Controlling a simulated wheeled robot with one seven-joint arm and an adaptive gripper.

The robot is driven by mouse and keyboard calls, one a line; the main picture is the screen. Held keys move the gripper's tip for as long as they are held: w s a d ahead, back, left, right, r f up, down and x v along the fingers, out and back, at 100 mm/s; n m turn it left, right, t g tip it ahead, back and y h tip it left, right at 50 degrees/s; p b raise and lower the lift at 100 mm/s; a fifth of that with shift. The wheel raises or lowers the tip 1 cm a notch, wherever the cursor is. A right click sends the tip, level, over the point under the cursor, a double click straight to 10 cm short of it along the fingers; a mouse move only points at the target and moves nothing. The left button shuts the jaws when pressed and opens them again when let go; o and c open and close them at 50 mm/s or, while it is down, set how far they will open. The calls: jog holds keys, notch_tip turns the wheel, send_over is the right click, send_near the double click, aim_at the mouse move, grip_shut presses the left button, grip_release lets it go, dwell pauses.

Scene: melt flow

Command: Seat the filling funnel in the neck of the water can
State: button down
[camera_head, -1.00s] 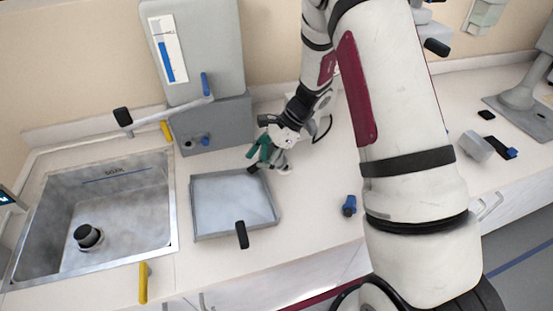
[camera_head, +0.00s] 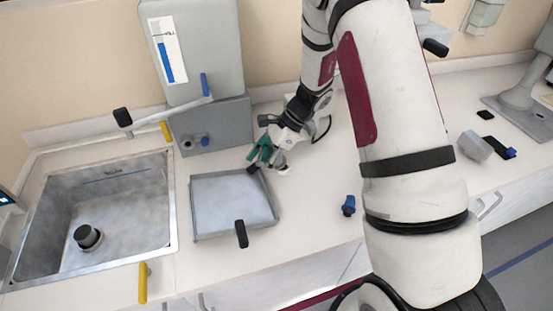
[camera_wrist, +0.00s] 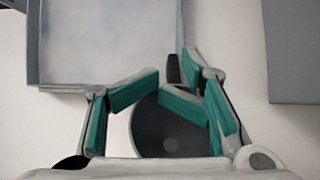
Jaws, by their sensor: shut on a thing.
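My gripper (camera_head: 262,155), with green-padded fingers, is low over the counter at the tray's back right corner. In the wrist view its fingers (camera_wrist: 172,70) are closed in around a small black piece. A round dark grey object (camera_wrist: 168,135) with a paler circle in it shows between and below the fingers; it looks like the filling funnel, its lower part hidden by the gripper body. Whether the black piece belongs to it is unclear. I cannot make out the water can or its neck for certain in either view.
A grey square tray (camera_head: 205,235) with a black front handle lies left of my gripper. A sink (camera_head: 160,235) is farther left. A grey tank (camera_head: 215,85) with a blue gauge stands behind. A blue item (camera_head: 348,205) lies right; counter between is clear.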

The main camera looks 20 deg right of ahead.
jog(key=shift+w+d+f, duration=0.35)
jog(key=shift+w+d, duration=0.05)
jog(key=shift+d, duration=0.3)
jog(key=shift+r+p, duration=0.35)
jog(key=shift+r, duration=0.4)
jog(key=shift+a+r+p, duration=0.25)
jog(key=shift+r+p, duration=0.2)
jog(key=shift+r, duration=0.8)
jog(key=shift+r+p, duration=0.5)
jog(key=shift+r, duration=1.1)
jog(key=c, duration=1.8)
grip_release()
jog(key=shift+c, duration=0.2)
